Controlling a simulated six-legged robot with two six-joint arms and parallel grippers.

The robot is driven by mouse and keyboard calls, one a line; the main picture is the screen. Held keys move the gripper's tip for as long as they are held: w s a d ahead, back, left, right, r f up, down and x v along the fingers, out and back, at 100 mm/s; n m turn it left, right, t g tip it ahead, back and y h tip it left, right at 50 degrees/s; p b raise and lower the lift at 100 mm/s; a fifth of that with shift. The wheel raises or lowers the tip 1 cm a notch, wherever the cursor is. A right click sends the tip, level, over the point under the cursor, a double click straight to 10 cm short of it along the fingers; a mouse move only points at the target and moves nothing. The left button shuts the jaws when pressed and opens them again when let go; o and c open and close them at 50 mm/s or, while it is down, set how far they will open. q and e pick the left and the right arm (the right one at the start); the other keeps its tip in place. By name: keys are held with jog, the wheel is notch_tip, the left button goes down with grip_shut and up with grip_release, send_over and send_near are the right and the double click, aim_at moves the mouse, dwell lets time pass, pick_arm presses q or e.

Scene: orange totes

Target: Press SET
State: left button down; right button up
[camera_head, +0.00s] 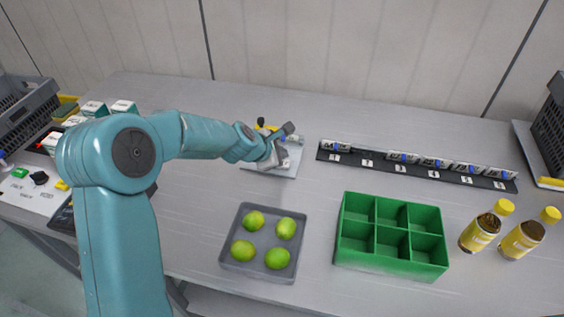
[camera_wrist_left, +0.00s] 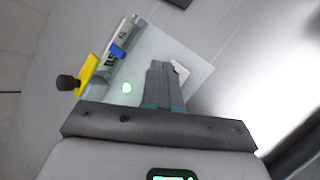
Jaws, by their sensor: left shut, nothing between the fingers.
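My left gripper (camera_head: 280,156) is shut and empty, over a light grey plate (camera_head: 290,170) at the back middle of the table. I cannot tell whether the fingers touch anything. No SET marking is readable. A control panel (camera_head: 30,196) with green, black and yellow controls lies at the far left; its labels are too small to read. My right gripper is out of view.
A yellow part (camera_wrist_left: 88,74) with a black knob and a silver piece with blue (camera_wrist_left: 117,52) stand by the plate. A grey tray (camera_head: 262,262) of limes, a green divided box (camera_head: 390,262), two bottles (camera_head: 480,232) (camera_head: 523,239) and a numbered strip (camera_head: 415,170) are nearby.

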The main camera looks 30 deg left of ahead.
pick_arm(q)
jog(key=shift+f+b, duration=0.4)
jog(key=shift+f, duration=0.05)
jog(key=shift+f+b, duration=0.55)
dwell(0.6)
jog(key=shift+r, duration=0.1)
jog(key=shift+r+p, duration=0.9)
jog(key=shift+p, duration=0.1)
notch_tip(320, 180, up, 5)
jog(key=p, duration=0.5)
dwell(0.5)
